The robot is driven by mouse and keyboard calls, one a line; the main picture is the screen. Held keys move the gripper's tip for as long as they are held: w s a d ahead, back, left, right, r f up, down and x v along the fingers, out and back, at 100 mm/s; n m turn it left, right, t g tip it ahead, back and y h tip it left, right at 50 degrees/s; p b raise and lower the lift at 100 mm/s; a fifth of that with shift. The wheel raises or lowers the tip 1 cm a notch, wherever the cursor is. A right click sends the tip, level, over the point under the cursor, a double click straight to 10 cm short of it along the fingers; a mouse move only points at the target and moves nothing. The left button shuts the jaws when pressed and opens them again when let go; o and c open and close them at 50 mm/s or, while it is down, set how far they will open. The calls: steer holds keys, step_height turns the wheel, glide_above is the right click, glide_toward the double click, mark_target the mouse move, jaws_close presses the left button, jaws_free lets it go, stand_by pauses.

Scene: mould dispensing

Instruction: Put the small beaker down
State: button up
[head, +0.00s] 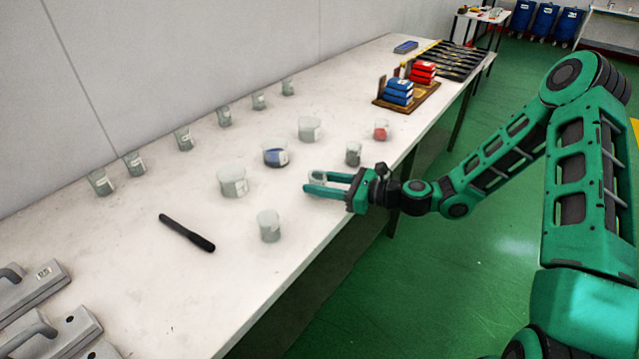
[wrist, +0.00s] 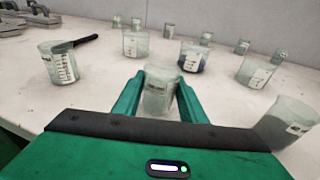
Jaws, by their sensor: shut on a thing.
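My gripper (head: 328,184) is shut on a small clear beaker (wrist: 160,94), which stands upright between the two green fingers in the wrist view. In the head view the fingers and the beaker (head: 318,178) are over the front part of the white table (head: 330,115). The beaker looks empty or nearly so, with printed marks on its side. Its base is hidden in the head view, and I cannot tell whether it touches the table.
Around it stand a beaker (head: 269,226) at front left, a wide beaker (head: 232,181), a beaker with blue content (head: 275,154), a grey-filled beaker (head: 353,154) and one with red content (head: 381,130). A black-handled tool (head: 187,233) lies left. Several small beakers line the wall side.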

steer(key=shift+f, duration=0.15)
steer(key=o, duration=1.1)
steer(key=v, duration=1.2)
steer(key=shift+s, duration=0.1)
